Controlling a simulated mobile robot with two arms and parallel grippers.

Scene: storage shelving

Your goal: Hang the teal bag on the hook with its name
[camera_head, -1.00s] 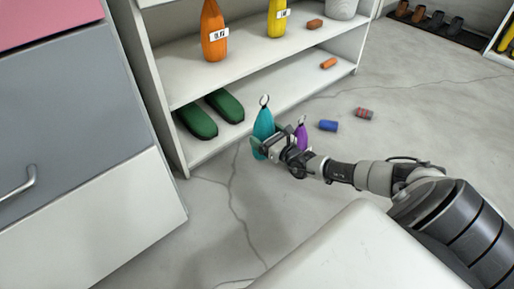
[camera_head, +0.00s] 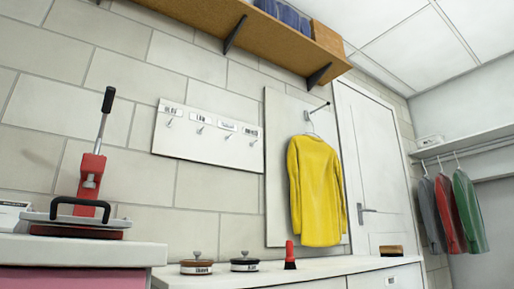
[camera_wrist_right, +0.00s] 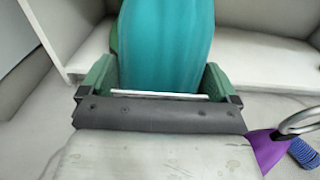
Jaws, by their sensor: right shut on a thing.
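The teal bag (camera_wrist_right: 167,45) fills the upper middle of the right wrist view, between the green fingers of my right gripper (camera_wrist_right: 158,85), which is shut on it. The bag's top is cut off by the picture edge. In the head view a white hook board (camera_head: 207,138) hangs on the block wall, with several hooks in a row and a small name label above each. The labels are too small to read surely. Neither gripper is in the head view.
A purple bag (camera_wrist_right: 268,150) with a metal ring and a blue item (camera_wrist_right: 304,152) lie low right in the wrist view. In the head view, a red press (camera_head: 88,190) stands left, a yellow shirt (camera_head: 317,190) hangs right of the board, and a wooden shelf (camera_head: 215,30) is above.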

